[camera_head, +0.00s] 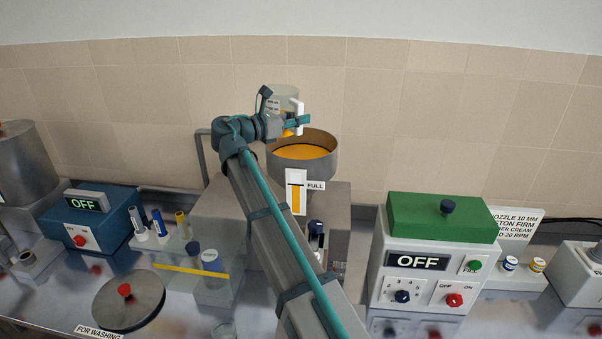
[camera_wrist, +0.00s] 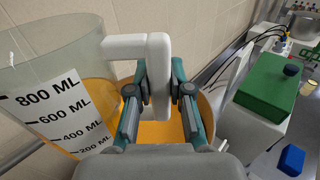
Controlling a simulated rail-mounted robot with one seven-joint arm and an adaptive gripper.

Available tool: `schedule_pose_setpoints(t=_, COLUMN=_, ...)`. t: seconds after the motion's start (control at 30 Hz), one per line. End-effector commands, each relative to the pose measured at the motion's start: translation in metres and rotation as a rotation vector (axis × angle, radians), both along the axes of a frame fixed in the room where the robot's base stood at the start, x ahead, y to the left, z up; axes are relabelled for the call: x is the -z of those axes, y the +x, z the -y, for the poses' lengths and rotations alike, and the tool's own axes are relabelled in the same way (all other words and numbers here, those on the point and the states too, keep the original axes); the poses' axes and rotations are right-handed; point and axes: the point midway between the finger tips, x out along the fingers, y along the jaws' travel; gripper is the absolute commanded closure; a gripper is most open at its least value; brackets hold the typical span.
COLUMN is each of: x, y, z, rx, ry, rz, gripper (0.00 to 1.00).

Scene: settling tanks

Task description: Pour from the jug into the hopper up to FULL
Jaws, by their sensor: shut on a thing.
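The clear jug (camera_wrist: 50,62) has a white handle, a scale in ML and orange contents. It also shows in the head view (camera_head: 284,93), partly behind my gripper. My gripper (camera_wrist: 160,88) is shut on the jug's white handle; in the head view my gripper (camera_head: 297,121) is above the hopper's back left rim. The jug looks tilted in the wrist view; I cannot tell whether anything is flowing. The round grey hopper (camera_head: 304,167) holds an orange layer below its rim. Its white gauge (camera_head: 296,192) has an orange bar with its top close to the FULL label (camera_head: 315,185).
A white control box with a green top (camera_head: 440,215) reads OFF, right of the hopper. A blue box (camera_head: 92,220) also reads OFF at the left. Bottles (camera_head: 160,222), a lidded round pan (camera_head: 128,302) and a clear container (camera_head: 212,275) stand left of my arm. The tiled wall is behind.

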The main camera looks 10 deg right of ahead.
Motion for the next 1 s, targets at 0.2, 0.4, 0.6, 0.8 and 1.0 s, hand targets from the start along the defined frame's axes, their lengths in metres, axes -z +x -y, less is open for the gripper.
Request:
schedule_pose_setpoints(t=0.2, x=-0.003, y=0.001, z=0.000, rx=-0.001, ry=-0.001, rz=0.006, gripper=1.00)
schedule_pose_setpoints(t=0.4, x=-0.010, y=0.001, z=0.000, rx=-0.001, ry=0.000, rz=0.008, gripper=1.00)
schedule_pose_setpoints(t=0.6, x=-0.025, y=0.001, z=0.000, rx=-0.001, ry=0.000, rz=0.008, gripper=1.00)
schedule_pose_setpoints(t=0.8, x=-0.040, y=0.001, z=0.000, rx=-0.001, ry=0.001, rz=0.009, gripper=1.00)
schedule_pose_setpoints(t=1.0, x=-0.052, y=0.001, z=0.000, rx=-0.001, ry=0.000, rz=0.008, gripper=1.00)
